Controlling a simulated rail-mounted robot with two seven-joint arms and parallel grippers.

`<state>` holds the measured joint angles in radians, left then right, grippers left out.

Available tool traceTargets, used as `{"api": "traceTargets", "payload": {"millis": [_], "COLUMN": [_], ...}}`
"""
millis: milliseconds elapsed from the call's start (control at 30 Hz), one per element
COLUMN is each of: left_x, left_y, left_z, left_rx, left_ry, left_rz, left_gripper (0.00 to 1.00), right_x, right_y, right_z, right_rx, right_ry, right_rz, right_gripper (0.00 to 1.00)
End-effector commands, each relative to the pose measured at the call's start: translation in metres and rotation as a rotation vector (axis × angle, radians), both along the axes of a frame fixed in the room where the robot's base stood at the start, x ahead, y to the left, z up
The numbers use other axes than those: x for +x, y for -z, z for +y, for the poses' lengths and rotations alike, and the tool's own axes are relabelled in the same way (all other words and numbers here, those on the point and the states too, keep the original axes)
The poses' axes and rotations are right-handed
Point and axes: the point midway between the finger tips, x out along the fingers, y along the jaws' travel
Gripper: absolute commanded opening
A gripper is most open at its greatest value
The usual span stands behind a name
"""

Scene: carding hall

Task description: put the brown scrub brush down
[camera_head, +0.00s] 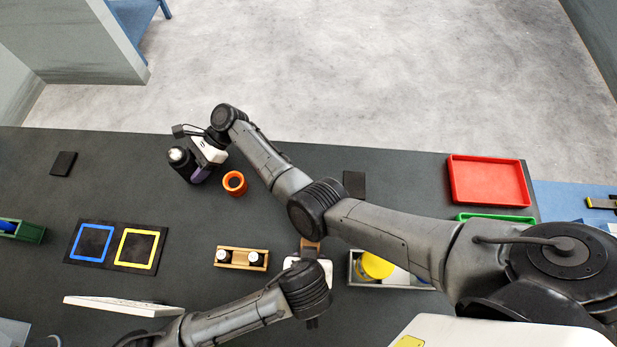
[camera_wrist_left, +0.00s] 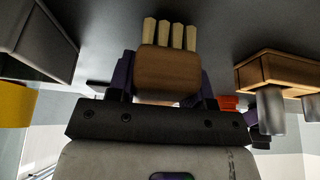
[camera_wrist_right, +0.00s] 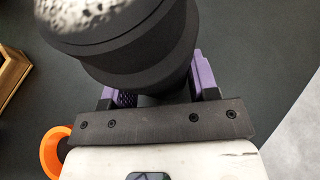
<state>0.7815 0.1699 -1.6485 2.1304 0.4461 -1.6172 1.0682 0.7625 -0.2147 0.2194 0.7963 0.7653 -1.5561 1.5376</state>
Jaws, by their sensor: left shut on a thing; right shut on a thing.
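The brown scrub brush (camera_wrist_left: 167,72), a wooden block with cream bristles, is between the purple fingers of my left gripper (camera_wrist_left: 160,85), which is shut on it. In the head view the brush (camera_head: 310,246) shows as a small brown patch, partly hidden by my arms. I cannot tell whether its bristles touch the table. My right gripper (camera_head: 199,168) is shut on a black bottle (camera_head: 181,160) at the back left of the table. In the right wrist view the bottle (camera_wrist_right: 130,50) has a speckled pale top.
An orange ring-shaped cup (camera_head: 234,183) stands beside my right gripper. A wooden holder (camera_head: 241,259) with two cylinders is left of the brush; a grey bin (camera_head: 354,270) with a yellow thing is right of it. A dark board (camera_head: 117,246) bears blue and yellow frames. A red tray (camera_head: 489,181) lies farther right.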

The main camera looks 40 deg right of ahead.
Motion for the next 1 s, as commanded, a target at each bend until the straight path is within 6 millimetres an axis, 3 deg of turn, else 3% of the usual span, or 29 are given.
{"api": "traceTargets", "payload": {"millis": [433,467,500,700,1000], "left_x": [0.0,0.0001,0.0002,0.0001,0.0004], "left_y": [0.0071,0.0066,0.0065,0.0064,0.0028], "left_z": [0.0003,0.0002,0.0003,0.0003,0.0], "left_rx": [0.0,0.0,0.0,0.0,-0.001], "left_ry": [0.001,0.001,0.001,0.001,0.002], "left_rz": [0.001,0.001,0.001,0.0,-0.002], "left_gripper": [0.12,0.49,0.53,0.72,0.72], "right_x": [0.0001,0.0002,0.0002,0.0002,0.0001], "right_y": [-0.0004,-0.0004,-0.0004,-0.0004,-0.0005], "right_z": [0.0001,0.0,0.0001,0.0001,0.0001], "right_rx": [0.0,0.0,0.0,0.0,0.0], "right_ry": [0.0,0.0,0.0,0.0,0.0], "right_rz": [0.0,0.0,0.0,-0.001,0.0], "right_gripper": [0.12,0.12,0.12,0.12,0.12]}}
